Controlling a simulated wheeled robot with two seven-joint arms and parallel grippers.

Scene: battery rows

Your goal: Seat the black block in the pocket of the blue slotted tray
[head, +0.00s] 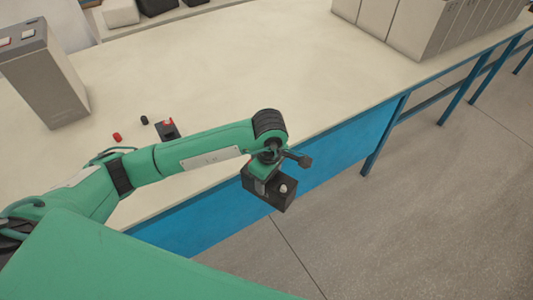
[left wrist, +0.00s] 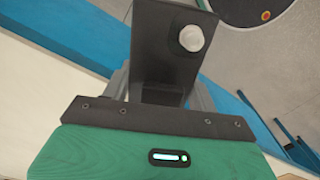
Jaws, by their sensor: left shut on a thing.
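The black block (head: 283,194) is a dark box with a pale round knob on one face. My left gripper (head: 262,180) is shut on it and holds it tilted, out past the table's front edge, with floor behind it in the head view. In the left wrist view the black block (left wrist: 165,50) stands between the fingers of my left gripper (left wrist: 163,85), its pale knob towards the upper right. The blue slotted tray and its pocket show in neither view. My right gripper is not in view.
The pale table (head: 280,60) has a blue front panel (head: 340,150) and is largely clear. A tall grey battery (head: 45,80) stands at the left. A red cap (head: 117,137), a black cap (head: 144,119) and a small dark piece (head: 167,130) lie nearby. Grey batteries (head: 415,25) stand at the back right.

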